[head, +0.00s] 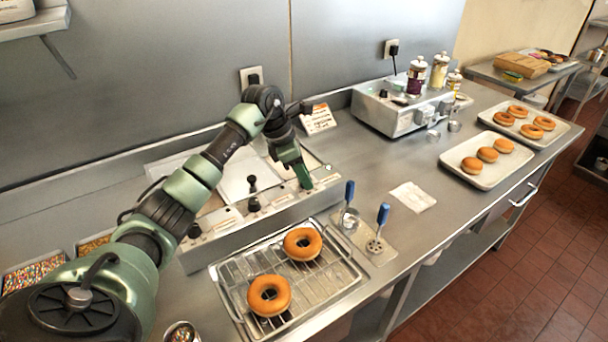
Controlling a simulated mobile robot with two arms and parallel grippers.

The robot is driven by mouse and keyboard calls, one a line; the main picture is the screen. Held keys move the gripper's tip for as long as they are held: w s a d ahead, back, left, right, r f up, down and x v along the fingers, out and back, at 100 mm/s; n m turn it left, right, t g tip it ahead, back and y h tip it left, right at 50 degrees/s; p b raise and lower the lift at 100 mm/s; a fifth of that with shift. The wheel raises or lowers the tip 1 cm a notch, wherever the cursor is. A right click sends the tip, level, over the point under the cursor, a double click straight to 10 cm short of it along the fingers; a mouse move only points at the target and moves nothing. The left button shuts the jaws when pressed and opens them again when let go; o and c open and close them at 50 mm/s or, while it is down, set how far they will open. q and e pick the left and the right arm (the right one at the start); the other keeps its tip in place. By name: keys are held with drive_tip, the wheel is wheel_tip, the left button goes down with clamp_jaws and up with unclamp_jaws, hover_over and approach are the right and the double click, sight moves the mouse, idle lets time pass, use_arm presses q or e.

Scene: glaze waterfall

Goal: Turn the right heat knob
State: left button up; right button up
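The steel glazing unit (226,222) sits on the counter against the back wall, with a slanted front panel carrying dark controls. One black knob (253,205) is near the panel's middle, below a small upright black lever. Another dark knob (194,231) is toward its left end. My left gripper (305,184) points down at the right end of the panel, at or just above its surface. It covers that spot, so the right heat knob and any contact with it are hidden. Its finger opening cannot be made out. My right gripper is out of view.
A wire rack (340,275) with two donuts stands in front of the unit. Two blue-handled tools (350,192) (383,214) stand right of it. A steel appliance (375,108) with jars is farther back right. Donut trays (488,178) lie along the counter's right side.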

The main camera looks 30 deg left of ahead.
use_arm(q)
clamp_jaws()
drive_tip(key=n+t+y, duration=0.1)
drive_tip(key=n, duration=0.3)
drive_tip(key=shift+b, duration=0.4)
drive_tip(key=n+y, duration=0.1)
drive_tip(key=n, duration=0.3)
drive_tip(key=shift+d+y+b, duration=0.2)
drive_tip(key=shift+y+b, duration=0.15)
drive_tip(key=shift+y, duration=0.05)
drive_tip(key=n+y+b, duration=0.1)
drive_tip(key=n, duration=0.3)
drive_tip(key=shift+d+n+y, duration=0.1)
drive_tip(key=shift+n+y, duration=0.2)
drive_tip(key=shift+y, duration=0.1)
drive_tip(key=n+y, duration=0.1)
drive_tip(key=n, duration=0.1)
drive_tip(key=n+g+b, duration=0.1)
drive_tip(key=n, duration=0.2)
drive_tip(key=shift+d+y+b, duration=0.1)
drive_tip(key=shift+y+b, duration=0.2)
drive_tip(key=shift+y, duration=0.1)
drive_tip(key=shift+n, duration=0.3)
drive_tip(key=o, duration=0.6)
unclamp_jaws()
